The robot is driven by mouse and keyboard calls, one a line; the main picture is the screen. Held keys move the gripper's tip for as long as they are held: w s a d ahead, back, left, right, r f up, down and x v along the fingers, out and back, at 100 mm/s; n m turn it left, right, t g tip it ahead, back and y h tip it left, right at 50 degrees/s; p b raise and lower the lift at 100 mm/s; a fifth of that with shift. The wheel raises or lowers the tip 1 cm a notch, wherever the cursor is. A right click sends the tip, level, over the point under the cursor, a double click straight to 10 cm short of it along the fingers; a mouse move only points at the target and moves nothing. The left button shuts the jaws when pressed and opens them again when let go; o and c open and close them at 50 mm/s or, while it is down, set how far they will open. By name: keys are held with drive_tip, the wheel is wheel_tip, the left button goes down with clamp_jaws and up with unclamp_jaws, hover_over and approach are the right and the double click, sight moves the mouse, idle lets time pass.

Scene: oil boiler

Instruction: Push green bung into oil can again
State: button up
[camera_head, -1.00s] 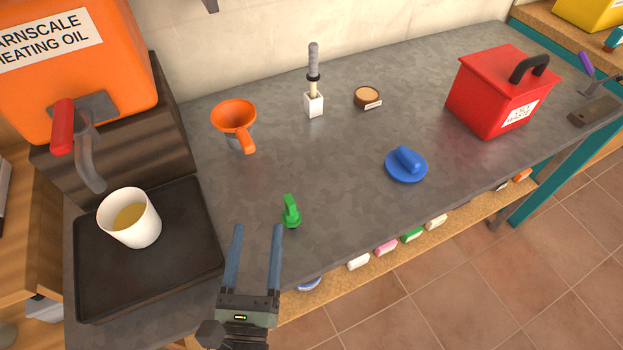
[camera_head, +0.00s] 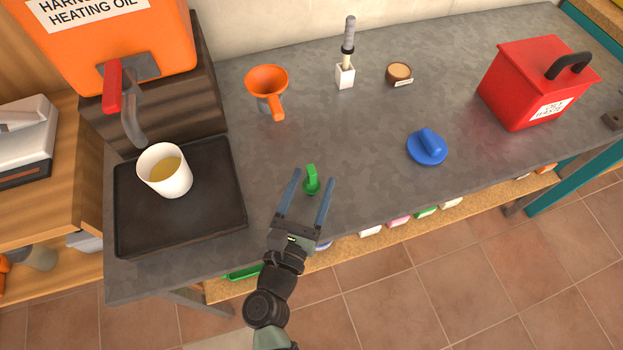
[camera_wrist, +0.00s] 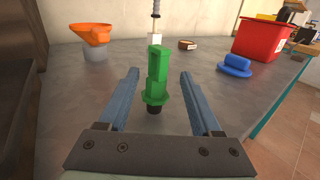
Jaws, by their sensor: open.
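The green bung (camera_head: 311,180) stands upright on the grey worktop near its front edge. My gripper (camera_head: 313,177) is open, its two blue fingers either side of the bung with gaps left and right. In the wrist view the bung (camera_wrist: 157,78) shows between the fingers (camera_wrist: 160,73), its dark lower end below the green body. A small grey can (camera_head: 268,102) stands behind and to the left, with an orange funnel (camera_head: 266,82) on top that hides its opening. I cannot tell for sure that this is the oil can.
A white cup (camera_head: 165,170) of yellowish liquid stands on the black tray (camera_head: 130,222), under the orange heating-oil tank's (camera_head: 70,45) tap. A blue lidded piece (camera_head: 427,148), red waste bin (camera_head: 535,82), brush in a white holder (camera_head: 345,75) and small brown dish (camera_head: 399,74) stand elsewhere.

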drive_tip(key=x, duration=0.4)
drive_tip(key=shift+w+a+f, duration=0.1)
drive_tip(key=shift+w+f, duration=0.1)
drive_tip(key=shift+w, duration=0.1)
clamp_jaws()
